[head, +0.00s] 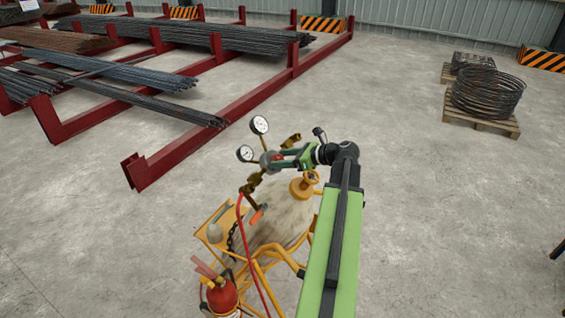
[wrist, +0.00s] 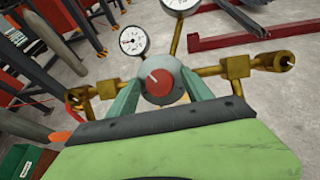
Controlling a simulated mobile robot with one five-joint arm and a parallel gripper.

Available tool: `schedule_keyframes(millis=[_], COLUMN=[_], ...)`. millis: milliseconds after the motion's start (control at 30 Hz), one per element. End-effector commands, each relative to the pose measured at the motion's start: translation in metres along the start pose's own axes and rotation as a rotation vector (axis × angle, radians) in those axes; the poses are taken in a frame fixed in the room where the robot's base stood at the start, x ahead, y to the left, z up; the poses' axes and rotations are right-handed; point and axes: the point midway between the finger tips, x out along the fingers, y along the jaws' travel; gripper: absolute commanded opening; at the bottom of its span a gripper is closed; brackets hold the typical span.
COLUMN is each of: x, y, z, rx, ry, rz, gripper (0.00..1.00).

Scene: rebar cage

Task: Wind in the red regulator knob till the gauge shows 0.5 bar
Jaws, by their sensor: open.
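The red regulator knob (wrist: 159,82) sits on the front of a round grey regulator body (wrist: 176,68), with a pale mark on its face pointing up and left. My gripper (wrist: 161,85) is open, its two green fingers on either side of the knob; whether they touch it I cannot tell. In the head view my gripper (head: 290,159) reaches the regulator from the right and mostly hides the knob. Two white-faced gauges stand on brass stems: one gauge (head: 259,125) higher, the other gauge (head: 245,153) lower left. One gauge (wrist: 134,40) faces the wrist camera; its reading is too small to tell.
Brass fittings (wrist: 238,67) stick out on both sides of the regulator. Below are a yellow cylinder trolley (head: 225,222), a red hose (head: 254,255) and a fire extinguisher (head: 222,296). A red rebar rack (head: 170,158) stands behind. Open floor lies to the right.

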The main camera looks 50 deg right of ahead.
Motion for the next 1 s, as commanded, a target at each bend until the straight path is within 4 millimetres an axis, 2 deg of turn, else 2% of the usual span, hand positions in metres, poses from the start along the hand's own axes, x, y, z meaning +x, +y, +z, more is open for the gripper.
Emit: schedule_keyframes(millis=[233, 667, 833, 1000], x=[0.0003, -0.0006, -0.0007, -0.0009], y=[0.0, 0.0, -0.0013, -0.0028], z=[0.0003, -0.0001, 0.0005, 0.002], rx=[0.0, 0.001, -0.042, -0.247], ry=[0.0, 0.0, 0.003, 0.015], rz=[0.0, -0.001, 0.013, 0.08], gripper=[0.57, 0.01, 0.0, 0.0])
